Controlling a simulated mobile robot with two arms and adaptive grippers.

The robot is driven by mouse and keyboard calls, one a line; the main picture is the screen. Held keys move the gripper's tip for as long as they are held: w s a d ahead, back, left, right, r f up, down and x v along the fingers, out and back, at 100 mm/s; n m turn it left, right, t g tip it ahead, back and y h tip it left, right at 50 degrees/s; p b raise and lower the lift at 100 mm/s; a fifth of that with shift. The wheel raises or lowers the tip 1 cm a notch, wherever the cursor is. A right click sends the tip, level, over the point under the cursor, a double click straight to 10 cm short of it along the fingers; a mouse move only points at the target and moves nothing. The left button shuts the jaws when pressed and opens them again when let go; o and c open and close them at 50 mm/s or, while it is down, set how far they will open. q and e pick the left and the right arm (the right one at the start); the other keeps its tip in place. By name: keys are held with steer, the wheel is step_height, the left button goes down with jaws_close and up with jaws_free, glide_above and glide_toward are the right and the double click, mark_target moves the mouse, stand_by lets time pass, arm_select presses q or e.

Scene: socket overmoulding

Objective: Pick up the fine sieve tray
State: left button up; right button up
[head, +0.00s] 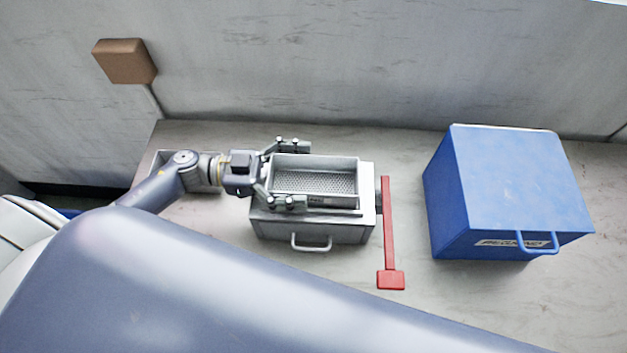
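The fine sieve tray (325,184) is a grey metal rectangular tray with a perforated bottom, on top of a grey metal box (330,230). My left gripper (291,174) comes in from the left, over the tray's left end. Its fingers are spread wide, one along the far long side and one along the near long side. The gripper looks open around the tray; whether the finger pads touch its walls is hard to tell. My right gripper is not in view.
A red lever (389,230) sticks out at the box's right, towards the front. A blue box (510,185) with a handle stands further right. A brown block (125,61) is at the upper left. The bench (415,160) is clear between the lever and the blue box.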

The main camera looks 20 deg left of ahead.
arm_select(q)
steer(key=c, duration=0.6)
steer(key=shift+o, duration=0.2)
steer(key=shift+s, duration=0.1)
